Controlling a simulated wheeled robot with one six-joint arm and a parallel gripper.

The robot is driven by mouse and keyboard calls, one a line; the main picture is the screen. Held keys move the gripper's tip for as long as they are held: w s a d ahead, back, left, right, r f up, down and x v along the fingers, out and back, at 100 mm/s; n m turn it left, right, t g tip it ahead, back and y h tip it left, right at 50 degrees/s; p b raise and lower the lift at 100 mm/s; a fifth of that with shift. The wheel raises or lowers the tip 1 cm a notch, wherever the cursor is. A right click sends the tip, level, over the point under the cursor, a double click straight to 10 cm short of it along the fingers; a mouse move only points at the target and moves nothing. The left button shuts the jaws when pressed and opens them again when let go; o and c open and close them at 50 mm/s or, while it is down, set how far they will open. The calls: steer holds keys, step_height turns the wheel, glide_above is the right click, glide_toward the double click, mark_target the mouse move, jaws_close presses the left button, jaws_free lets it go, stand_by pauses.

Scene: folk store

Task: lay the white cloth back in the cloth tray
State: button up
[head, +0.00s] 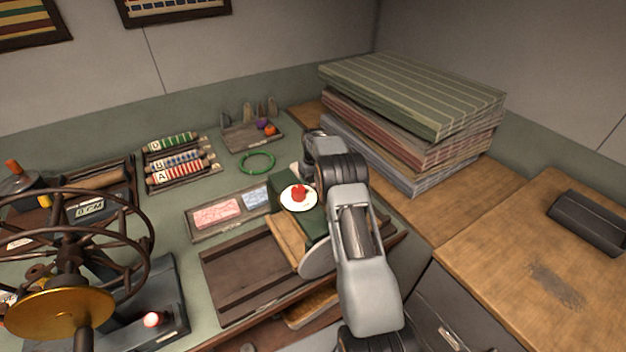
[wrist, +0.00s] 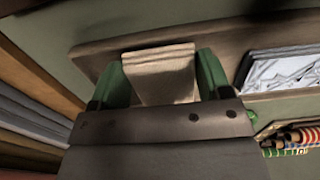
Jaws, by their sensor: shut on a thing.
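My gripper (wrist: 162,76) is shut on the white cloth (wrist: 160,72), which looks cream and folded between its green fingers in the wrist view. A small pale part of the cloth (head: 295,172) shows beside my arm in the head view. The brown cloth tray (head: 198,236) holds a red patterned cloth (head: 216,213) and a blue one (head: 256,196). In the wrist view the tray's rim (wrist: 95,50) passes behind the held cloth, left of the blue cloth (wrist: 285,68). Whether the held cloth touches the tray cannot be told.
A green box with a white disc (head: 298,204) and red knob stands in front, partly hiding the tray's right end. Stacked striped fabrics (head: 415,110) rise close right of my arm. A green ring (head: 257,163) and a small tray (head: 250,138) lie behind.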

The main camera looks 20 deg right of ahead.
steer(key=shift+f+b, duration=0.5)
steer(key=shift+f, duration=0.05)
steer(key=o, duration=1)
steer(key=shift+r, duration=0.1)
step_height(320, 180, up, 13)
